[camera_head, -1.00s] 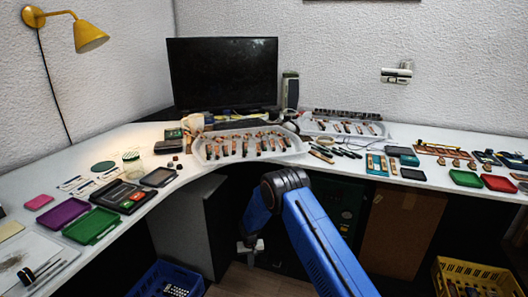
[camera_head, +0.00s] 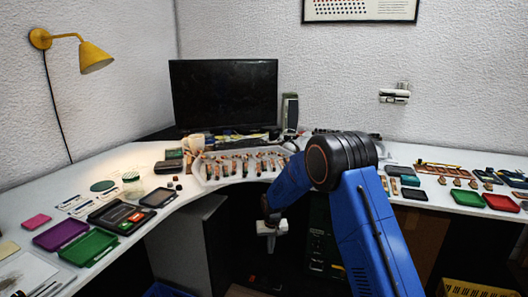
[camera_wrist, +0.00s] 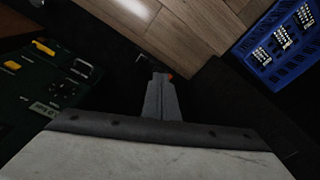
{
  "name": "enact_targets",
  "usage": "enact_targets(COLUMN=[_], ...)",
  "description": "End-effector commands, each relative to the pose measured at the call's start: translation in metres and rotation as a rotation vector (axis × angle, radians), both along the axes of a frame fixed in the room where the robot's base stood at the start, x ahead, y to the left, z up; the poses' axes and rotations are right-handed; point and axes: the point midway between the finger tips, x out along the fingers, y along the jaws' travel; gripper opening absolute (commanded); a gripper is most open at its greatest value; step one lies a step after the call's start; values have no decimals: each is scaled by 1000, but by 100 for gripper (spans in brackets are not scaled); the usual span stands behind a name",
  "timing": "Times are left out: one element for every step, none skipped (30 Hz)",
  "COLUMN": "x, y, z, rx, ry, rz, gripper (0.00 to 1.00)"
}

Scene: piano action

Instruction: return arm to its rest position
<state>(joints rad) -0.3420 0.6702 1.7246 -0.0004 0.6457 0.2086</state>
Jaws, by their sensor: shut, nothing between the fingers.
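My blue arm rises from the bottom right of the head view, bends at a dark joint and reaches down in front of the desk. My gripper (camera_head: 271,230) hangs below the desk edge, in the open space under the corner, with nothing held. In the wrist view its fingers (camera_wrist: 161,92) are together and point toward the dark area by the floor. The white desk (camera_head: 195,188) curves around the corner. A tray of piano action parts (camera_head: 212,172) sits on it behind my arm, its right part hidden by the arm.
A dark green machine (camera_wrist: 45,85) stands close on the left in the wrist view. A blue crate (camera_wrist: 282,48) stands on the floor at right, with wooden flooring (camera_wrist: 175,25) between. A yellow crate (camera_head: 475,287) is at the lower right. A monitor (camera_head: 223,95) stands on the desk.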

Motion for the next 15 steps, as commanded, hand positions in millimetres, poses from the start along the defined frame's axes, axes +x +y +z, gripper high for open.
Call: enact_targets(x=[-4, -8, -12, -16, -20, -25, -29, -33, -39, -44, -49, -55, -60, -65, -73], y=[-8, -13, -19, -24, -29, -35, -40, -44, -50, -55, -60, -66, -71, -76, -82], z=[20, 30, 44, 53, 62, 76, 84, 94, 106, 114, 123, 135, 142, 151, 162], rx=[3, 5, 6, 6, 7, 9, 10, 10, 11, 12, 12, 14, 14, 15, 16], ry=[-11, -14, -20, -23, -27, -33, -37, -41, -47, -49, -53, -59, -62, -67, -73], rz=[-5, -6, -8, -10, -12, -15, -16, -17, -20, -21, -23, -26, -28, -29, -31], gripper=[0, 0, 0, 0, 0, 0, 0, 0, 0, 0, 0, 0, 0, 0, 0])
